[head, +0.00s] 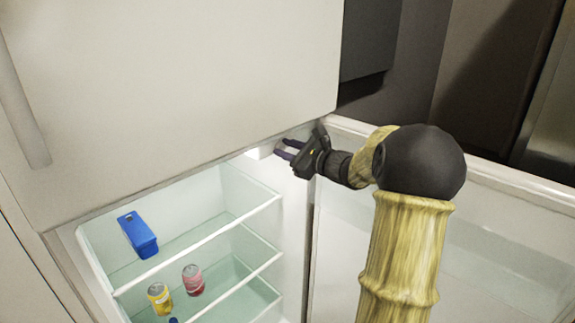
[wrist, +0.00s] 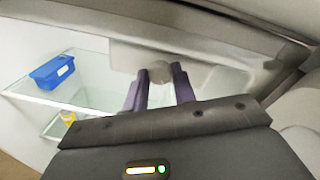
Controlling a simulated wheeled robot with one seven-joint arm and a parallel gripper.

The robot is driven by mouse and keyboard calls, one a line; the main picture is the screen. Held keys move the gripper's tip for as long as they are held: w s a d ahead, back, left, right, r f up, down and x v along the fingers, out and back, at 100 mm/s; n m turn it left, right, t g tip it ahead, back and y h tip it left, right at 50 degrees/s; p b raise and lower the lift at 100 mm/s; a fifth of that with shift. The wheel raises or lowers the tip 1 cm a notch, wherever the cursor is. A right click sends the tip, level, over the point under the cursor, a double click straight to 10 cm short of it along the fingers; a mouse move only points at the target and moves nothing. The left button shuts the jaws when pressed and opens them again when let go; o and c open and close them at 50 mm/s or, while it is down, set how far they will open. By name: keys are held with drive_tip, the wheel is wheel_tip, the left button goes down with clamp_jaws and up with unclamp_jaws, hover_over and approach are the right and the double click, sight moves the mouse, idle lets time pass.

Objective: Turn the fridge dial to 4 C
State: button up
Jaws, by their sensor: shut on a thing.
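The fridge dial (wrist: 160,71) is a small pale round knob on a light housing at the top of the fridge interior, seen in the wrist view. My gripper (wrist: 159,79) has its two purple fingers on either side of the dial and is shut on it. In the head view my gripper (head: 281,149) reaches into the upper right corner of the open fridge. The dial's number markings cannot be read, so its setting cannot be told.
The fridge door (head: 500,215) stands open on the right, beside my arm. A blue container (head: 138,235) sits on a glass shelf. A yellow can (head: 160,298) and a red can (head: 194,280) stand lower down. A closed upper door (head: 180,80) is above the opening.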

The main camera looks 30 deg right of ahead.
drive_tip(key=n+b, duration=0.1)
drive_tip(key=b, duration=0.1)
drive_tip(key=n+b, duration=0.2)
drive_tip(key=b, duration=0.1)
drive_tip(key=shift+a+f+b, duration=0.1)
drive_tip(key=shift+f+b, duration=0.15)
drive_tip(key=shift+b, duration=0.1)
drive_tip(key=shift+r+n+b, duration=0.15)
drive_tip(key=shift+n+b, duration=0.45)
drive_tip(key=shift+b, duration=0.1)
drive_tip(key=shift+r, duration=0.1)
drive_tip(key=o, duration=0.7)
drive_tip(key=v, duration=1.7)
drive_tip(key=shift+s+r, duration=0.2)
